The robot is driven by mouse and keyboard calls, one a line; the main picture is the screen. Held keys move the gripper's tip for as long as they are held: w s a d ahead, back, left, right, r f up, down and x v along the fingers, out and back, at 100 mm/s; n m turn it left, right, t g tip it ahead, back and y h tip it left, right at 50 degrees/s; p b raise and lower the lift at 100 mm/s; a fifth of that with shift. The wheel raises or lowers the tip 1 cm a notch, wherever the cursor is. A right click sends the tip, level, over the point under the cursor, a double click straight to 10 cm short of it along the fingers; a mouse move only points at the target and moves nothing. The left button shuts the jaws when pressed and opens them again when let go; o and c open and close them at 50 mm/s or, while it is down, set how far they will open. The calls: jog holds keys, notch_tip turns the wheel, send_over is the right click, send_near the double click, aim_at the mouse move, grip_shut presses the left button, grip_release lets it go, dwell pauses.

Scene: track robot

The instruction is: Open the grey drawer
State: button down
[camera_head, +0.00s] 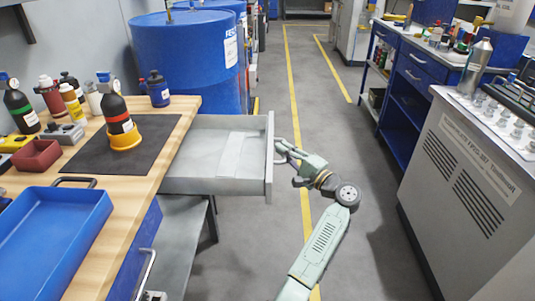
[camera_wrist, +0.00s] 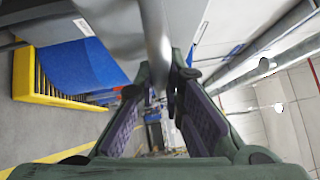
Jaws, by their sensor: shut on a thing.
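The grey drawer (camera_head: 205,180) is pulled out from under the wooden workbench, with its inside showing. A flat pale piece (camera_head: 231,155) lies in it. My gripper (camera_head: 285,158) is at the drawer's front panel, on its right side, shut on the drawer handle (camera_head: 280,150). In the wrist view the handle (camera_wrist: 156,40) shows as a grey bar running down between the two fingers of my gripper (camera_wrist: 162,95). The fingers hide part of the handle.
The wooden workbench (camera_head: 165,118) holds a blue tray (camera_head: 50,240), bottles and a dark mat. Blue barrels (camera_head: 185,60) stand behind the drawer. A grey cabinet (camera_head: 465,190) stands on the right. The floor aisle (camera_head: 375,235) between is clear.

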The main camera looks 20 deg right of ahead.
jog(key=shift+s+d, duration=0.25)
jog(key=shift+d, duration=0.55)
jog(key=c, duration=1.7)
grip_release()
jog(key=v, duration=1.2)
jog(key=shift+f, duration=0.1)
